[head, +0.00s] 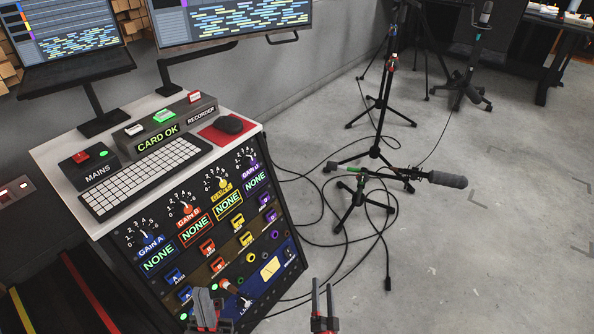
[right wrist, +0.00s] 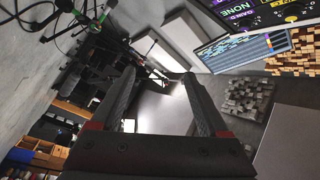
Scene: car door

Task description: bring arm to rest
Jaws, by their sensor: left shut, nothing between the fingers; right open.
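My left gripper (head: 205,304) is at the bottom of the head view, in front of the lower part of the rack's front panel. Its fingers are shut with nothing between them; whether it touches the panel I cannot tell. My right gripper (head: 322,288) is at the bottom of the head view, right of the rack and over the floor. It is open and empty. In the right wrist view the two dark fingers of the right gripper (right wrist: 158,78) stand apart, with only the room behind showing between them.
The rack (head: 285,215) has knobs, coloured sockets and NONE displays; a keyboard (head: 145,178) and mouse (head: 230,125) lie on top. Monitors (head: 235,18) stand behind. Cables, a microphone (head: 445,179) and stands (head: 377,150) occupy the floor to the right. Floor (head: 480,270) at lower right is clear.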

